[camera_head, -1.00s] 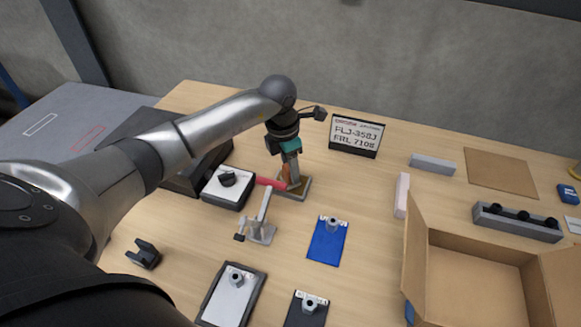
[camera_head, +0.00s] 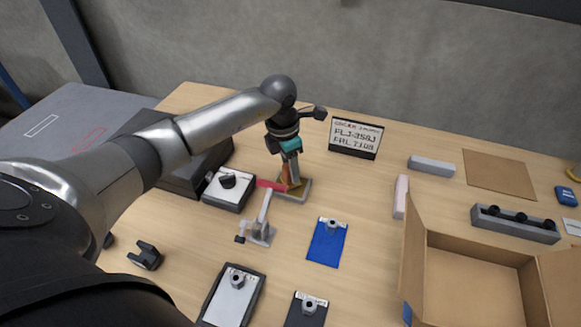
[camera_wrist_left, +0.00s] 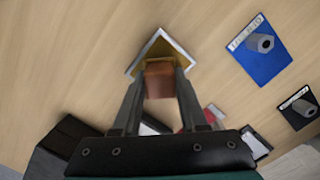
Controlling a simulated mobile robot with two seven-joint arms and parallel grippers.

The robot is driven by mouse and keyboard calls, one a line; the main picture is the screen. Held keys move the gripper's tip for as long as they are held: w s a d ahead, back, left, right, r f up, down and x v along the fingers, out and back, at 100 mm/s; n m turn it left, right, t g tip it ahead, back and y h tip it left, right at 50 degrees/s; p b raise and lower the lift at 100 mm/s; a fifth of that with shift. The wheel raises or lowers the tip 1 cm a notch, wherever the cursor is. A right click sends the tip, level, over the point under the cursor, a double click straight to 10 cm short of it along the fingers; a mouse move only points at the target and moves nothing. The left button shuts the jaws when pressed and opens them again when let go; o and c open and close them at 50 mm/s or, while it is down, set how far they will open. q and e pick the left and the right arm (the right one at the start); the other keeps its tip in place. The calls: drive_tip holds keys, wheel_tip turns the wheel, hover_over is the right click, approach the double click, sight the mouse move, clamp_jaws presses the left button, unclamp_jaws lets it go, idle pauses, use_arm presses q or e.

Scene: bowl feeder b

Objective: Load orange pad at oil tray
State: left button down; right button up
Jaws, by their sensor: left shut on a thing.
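My left gripper (camera_head: 290,178) is shut on the orange pad (camera_head: 286,170), which shows as an orange-brown block (camera_wrist_left: 159,80) between the two fingers in the left wrist view. The oil tray (camera_head: 303,191) is a small square tray with a grey rim and a yellowish floor. It also shows in the left wrist view (camera_wrist_left: 178,47). The pad is over the tray, partly covering it; I cannot tell whether it touches the floor. My right gripper is in neither view.
A red bar (camera_head: 270,185) reaches toward the tray from a grey stand (camera_head: 260,232). A black-and-white device (camera_head: 228,188) stands left of the tray. A blue board (camera_head: 327,243) lies in front. An open cardboard box (camera_head: 475,275) is at the right. A sign (camera_head: 356,137) stands behind.

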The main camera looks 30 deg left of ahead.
use_arm(q)
drive_tip(key=shift+r+p, duration=2.05)
drive_tip(key=shift+r, duration=0.95)
drive_tip(key=shift+r, duration=0.4)
wheel_tip(320, 180, up, 7)
drive_tip(key=p, duration=0.4)
drive_tip(key=s+d+r+m+g+b, duration=0.1)
drive_tip(key=s+d+m+b, duration=0.3)
drive_tip(key=m, duration=1.1)
drive_tip(key=s+d+r+m+g+b, duration=0.1)
drive_tip(key=s+d+m+b, duration=0.2)
drive_tip(key=s+d+m, duration=0.4)
drive_tip(key=d+m, duration=0.1)
drive_tip(key=m, duration=0.6)
drive_tip(key=shift+s+m+g+y+b, duration=0.25)
drive_tip(key=shift+m+g+y+b, duration=0.05)
drive_tip(key=shift+m+y+b, duration=0.1)
